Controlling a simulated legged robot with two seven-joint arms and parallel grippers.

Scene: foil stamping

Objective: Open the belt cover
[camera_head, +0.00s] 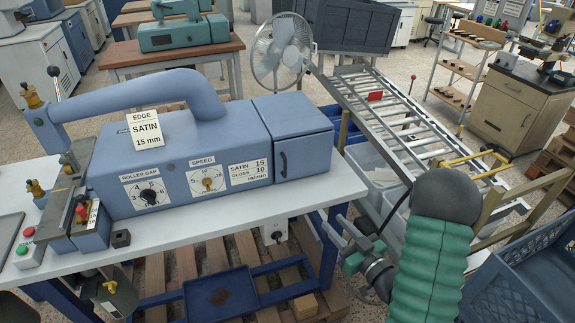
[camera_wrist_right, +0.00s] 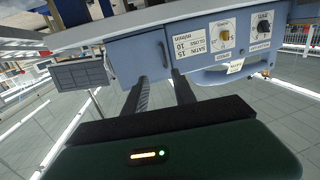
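The belt cover (camera_head: 290,135) is the blue box-shaped door at the right end of the blue foil stamping machine (camera_head: 180,165). It appears closed, with a dark upright handle (camera_head: 283,163) on its front. My right gripper (camera_head: 334,228) is in front of the table edge, below and right of the cover, apart from it. In the right wrist view the cover (camera_wrist_right: 136,58) and its handle (camera_wrist_right: 164,52) show beyond the two dark fingers (camera_wrist_right: 160,88), which are spread apart with nothing between them. My left gripper is not in view.
The white tabletop (camera_head: 335,185) carries the machine, with dials and labels on its front. A metal roller conveyor (camera_head: 400,120) and grey bins (camera_head: 375,170) stand right of the table. A blue crate (camera_head: 520,275) is at the lower right. The space before the cover looks free.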

